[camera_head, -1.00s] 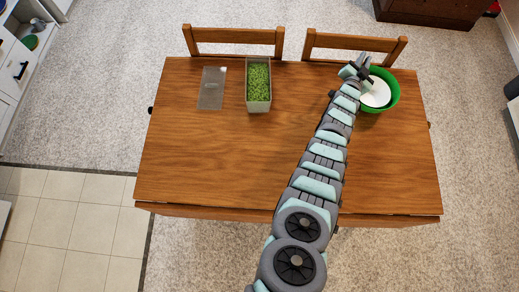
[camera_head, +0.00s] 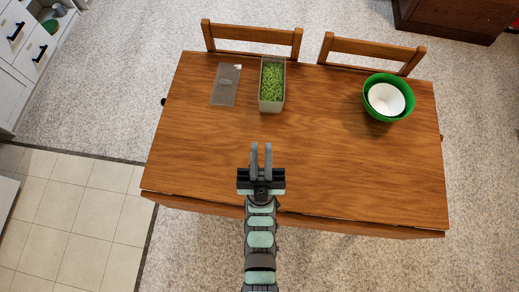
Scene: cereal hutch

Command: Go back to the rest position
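My gripper (camera_head: 261,158) is over the front middle of the wooden table, pointing toward the back. Its two grey fingers stand a little apart with nothing between them. A green bowl (camera_head: 371,111) sits at the table's back right, with a white bowl (camera_head: 386,99) inside it. My gripper is well away from both, to the lower left.
A clear container of green pieces (camera_head: 272,103) stands at the back, left of centre, beside a clear lid (camera_head: 226,85). Two chairs (camera_head: 252,34) are behind the table (camera_head: 320,160). The table's middle right is bare. White drawers (camera_head: 35,45) stand at far left.

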